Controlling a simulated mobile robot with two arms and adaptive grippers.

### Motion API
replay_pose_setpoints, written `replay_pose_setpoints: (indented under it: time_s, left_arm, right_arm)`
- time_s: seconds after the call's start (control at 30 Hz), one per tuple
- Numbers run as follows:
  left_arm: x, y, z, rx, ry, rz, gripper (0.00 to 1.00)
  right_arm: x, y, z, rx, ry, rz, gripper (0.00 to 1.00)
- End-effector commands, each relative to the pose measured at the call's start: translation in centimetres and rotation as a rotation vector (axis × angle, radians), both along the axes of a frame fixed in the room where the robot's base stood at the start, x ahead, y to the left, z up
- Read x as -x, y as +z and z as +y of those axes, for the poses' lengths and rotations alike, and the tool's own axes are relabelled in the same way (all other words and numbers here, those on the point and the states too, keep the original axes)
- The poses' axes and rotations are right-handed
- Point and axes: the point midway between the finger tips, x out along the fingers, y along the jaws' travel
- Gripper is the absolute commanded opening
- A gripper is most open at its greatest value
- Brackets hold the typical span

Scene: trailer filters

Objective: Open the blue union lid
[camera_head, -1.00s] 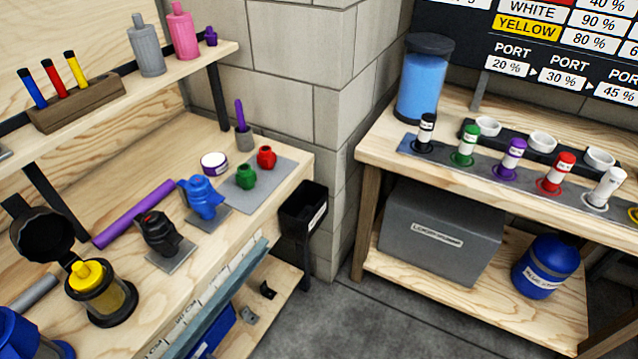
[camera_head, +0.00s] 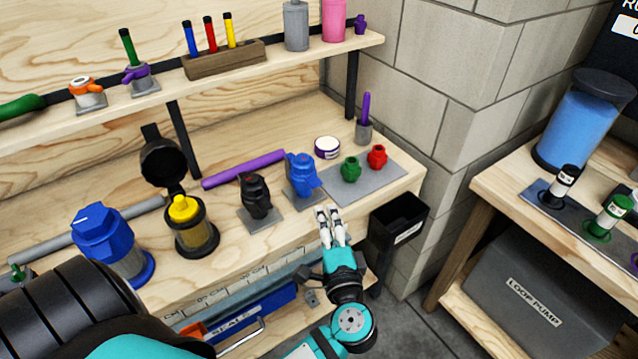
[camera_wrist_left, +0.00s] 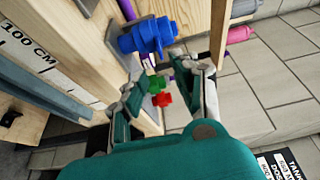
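The blue union (camera_head: 302,172) stands upright on a small grey plate on the wooden bench, right of a similar black fitting (camera_head: 257,196). Its lid looks closed on it. My left gripper (camera_head: 328,213) is in front of the bench edge, nearer the camera and slightly right of the blue union, apart from it. In the left wrist view the blue union (camera_wrist_left: 148,37) lies beyond the fingertips, toward the top. The fingers of my left gripper (camera_wrist_left: 163,88) are spread there with nothing between them. My right gripper is not in view.
A green fitting (camera_head: 350,169) and a red fitting (camera_head: 377,156) stand on a grey mat (camera_head: 372,184) to the right. A purple-banded jar (camera_head: 327,147) and purple rod (camera_head: 243,169) lie behind. A yellow-topped filter (camera_head: 190,223) stands left. A black bin (camera_head: 398,219) hangs at the bench's right end.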

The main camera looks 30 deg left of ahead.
Motion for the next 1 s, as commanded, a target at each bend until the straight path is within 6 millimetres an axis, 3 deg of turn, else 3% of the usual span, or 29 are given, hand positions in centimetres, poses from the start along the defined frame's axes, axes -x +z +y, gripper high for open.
replay_pose_setpoints:
  time_s: [0.2,0.5,0.9,1.0]
  left_arm:
    - [-3.5,0.3,3.5,-0.003,0.002,0.000,0.29]
    - [-6.7,0.1,6.6,-0.001,-0.001,0.001,0.29]
    - [-7.2,-0.1,7.2,0.001,-0.001,0.001,0.29]
    - [-7.2,-0.1,7.2,0.001,-0.001,0.001,0.17]
  right_arm:
    - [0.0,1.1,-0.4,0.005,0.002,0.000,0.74]
    - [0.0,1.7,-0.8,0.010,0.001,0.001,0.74]
    - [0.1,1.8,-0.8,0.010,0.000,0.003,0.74]
    - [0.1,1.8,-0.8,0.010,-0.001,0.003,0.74]
